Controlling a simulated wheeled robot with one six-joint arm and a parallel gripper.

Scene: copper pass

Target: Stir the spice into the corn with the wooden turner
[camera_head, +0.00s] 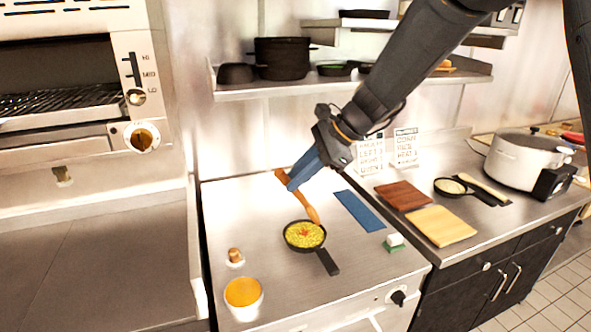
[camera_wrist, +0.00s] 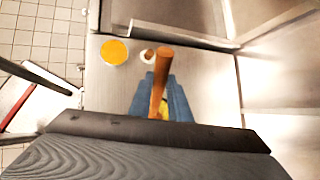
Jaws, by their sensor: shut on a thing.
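My gripper (camera_head: 298,178) has blue fingers and is shut on the wooden turner (camera_head: 305,204), near the upper part of its handle. The turner is tilted, and its lower end is at the far right rim of a small dark pan (camera_head: 321,254). The pan holds yellow corn (camera_head: 303,240) with a reddish patch of spice (camera_head: 305,231) on top. In the wrist view the turner's handle (camera_wrist: 160,75) stands up between the blue fingers (camera_wrist: 160,103). A bit of yellow shows behind it; most of the pan is hidden there.
A white tub with orange contents (camera_head: 243,295) and a small brown-topped jar (camera_head: 235,257) stand left of the pan. A blue cloth (camera_head: 358,211) and a green-and-white sponge (camera_head: 394,242) lie to its right. Boards (camera_head: 441,226) and a white cooker (camera_head: 520,160) stand farther right.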

